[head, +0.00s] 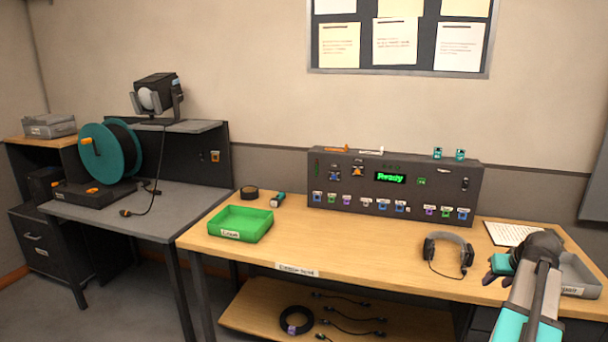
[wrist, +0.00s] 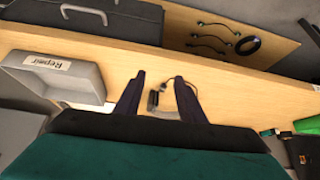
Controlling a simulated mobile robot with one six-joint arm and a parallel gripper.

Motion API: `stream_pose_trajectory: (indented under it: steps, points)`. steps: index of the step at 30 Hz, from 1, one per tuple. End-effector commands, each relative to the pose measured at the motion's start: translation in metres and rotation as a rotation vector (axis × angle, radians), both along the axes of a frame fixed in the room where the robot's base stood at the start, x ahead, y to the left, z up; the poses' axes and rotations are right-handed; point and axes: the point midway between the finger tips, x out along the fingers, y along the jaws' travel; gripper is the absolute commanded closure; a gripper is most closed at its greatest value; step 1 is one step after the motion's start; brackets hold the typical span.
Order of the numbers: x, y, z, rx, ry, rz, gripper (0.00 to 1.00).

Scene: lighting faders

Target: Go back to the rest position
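My gripper (head: 497,268) is at the right of the head view, above the right end of the wooden bench and in front of the grey tray. In the wrist view my gripper (wrist: 159,80) has its two dark fingers spread apart. Nothing is held between them. A headset (head: 448,254) lies on the bench to the left of my gripper. The headset (wrist: 156,98) also shows beyond the gap between the fingers in the wrist view, on the bench. My arm partly hides the grey tray.
A grey tray labelled Repair (wrist: 62,76) lies near my gripper. A control panel (head: 335,208) reading "Ready" stands at the bench's back, and a green tray (head: 241,222) lies at its left. A paper sheet (head: 512,232) lies behind my gripper. The bench's front middle is clear.

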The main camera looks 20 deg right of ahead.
Motion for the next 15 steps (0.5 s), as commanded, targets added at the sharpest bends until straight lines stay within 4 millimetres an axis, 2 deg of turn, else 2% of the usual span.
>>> stream_pose_trajectory:
  steps: [8,15]
  points:
    - [0.047,0.044,-0.041,0.047,0.030,0.086,0.64]
    - [0.099,0.120,-0.108,0.118,0.089,0.208,0.64]
